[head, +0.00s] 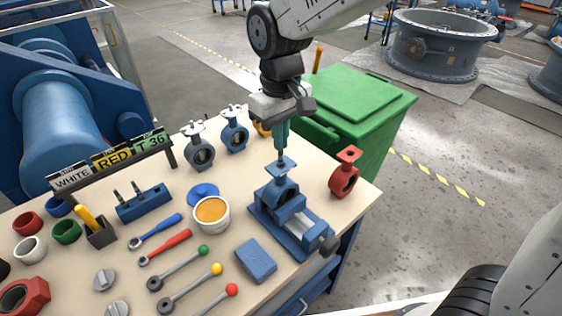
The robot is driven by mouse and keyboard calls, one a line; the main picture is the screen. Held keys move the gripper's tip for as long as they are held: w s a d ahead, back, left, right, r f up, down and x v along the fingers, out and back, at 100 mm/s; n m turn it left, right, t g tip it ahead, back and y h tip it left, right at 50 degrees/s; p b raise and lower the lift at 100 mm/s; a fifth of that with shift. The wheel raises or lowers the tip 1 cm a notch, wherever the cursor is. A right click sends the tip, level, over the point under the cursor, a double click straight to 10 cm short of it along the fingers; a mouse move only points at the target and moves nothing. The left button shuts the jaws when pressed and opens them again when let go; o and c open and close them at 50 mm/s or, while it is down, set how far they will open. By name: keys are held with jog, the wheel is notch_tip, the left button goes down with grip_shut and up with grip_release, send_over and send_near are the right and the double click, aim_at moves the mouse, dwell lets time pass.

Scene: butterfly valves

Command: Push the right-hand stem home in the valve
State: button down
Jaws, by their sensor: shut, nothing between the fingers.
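A blue valve (287,204) stands upright in a blue vise (304,232) near the bench's right edge. Its square top flange (281,169) faces up. A short grey stem end (281,156) seems to stand up from the flange's middle; how deep it sits is hidden. My gripper (281,149) points straight down over the flange, its teal fingers shut and holding nothing. Its tips are at or just above the stem's top; I cannot tell whether they touch.
A red valve (345,174) stands right of the vise. Grey (200,150) and blue (234,133) valves stand behind. A blue rack (144,204) with two dark pegs, an orange-filled tub (211,213) and several levers lie left. A green bin (355,110) stands beyond the bench.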

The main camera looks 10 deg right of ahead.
jog(key=shift+f, duration=1.1)
dwell(0.3)
dwell(0.5)
jog(key=shift+r, duration=4.05)
jog(key=s+d+m+t, duration=0.1)
jog(key=s+d+m, duration=0.5)
jog(key=s+d, duration=1.3)
jog(key=shift+s+d+m, duration=0.25)
jog(key=shift+d+m, duration=0.15)
jog(key=shift+d, duration=0.5)
